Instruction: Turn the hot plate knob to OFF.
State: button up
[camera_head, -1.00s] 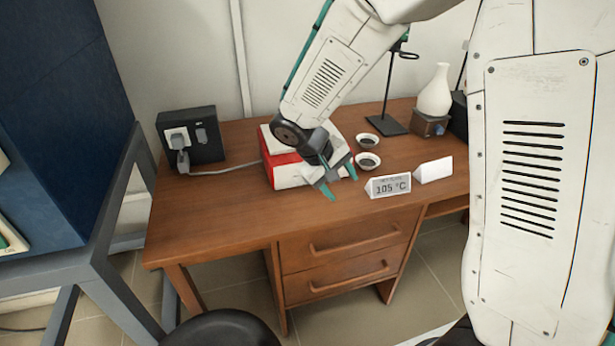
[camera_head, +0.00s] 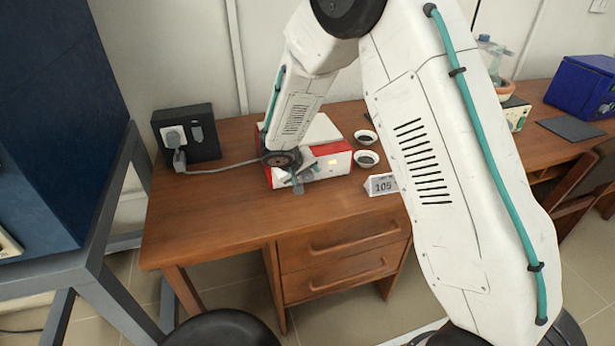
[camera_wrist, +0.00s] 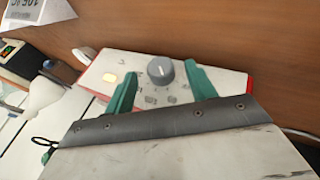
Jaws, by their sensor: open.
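The hot plate (camera_head: 330,163) is a red and white box on the wooden desk, with a pale top. My gripper (camera_head: 298,183) is in front of the panel. In the wrist view its two green fingers are apart, one on each side of the knob, with gaps visible. I cannot tell how deep the fingertips reach. The panel's lettering is too small to read.
A card reading 105 (camera_head: 381,185) stands right of the hot plate, partly behind my arm. Two small dark-filled bowls (camera_head: 366,159) sit beside the hot plate. A socket box (camera_head: 187,135) with a plugged cable stands at the left. The desk's front left is clear.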

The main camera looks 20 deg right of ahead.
jog(key=shift+x, duration=1.1)
jog(key=shift+c, duration=0.4)
jog(key=c, duration=0.9)
jog(key=h, duration=0.3)
jog(key=shift+a+f+n, duration=0.2)
jog(key=shift+a+n, duration=0.1)
jog(key=shift+n, duration=0.1)
jog(key=shift+a+f+n+t+h, duration=0.1)
jog(key=shift+n+t+h, duration=0.15)
jog(key=shift+h, duration=0.85)
jog(key=shift+f+n+t+h, duration=0.15)
jog(key=shift+n+h, duration=0.2)
jog(key=shift+h, duration=0.75)
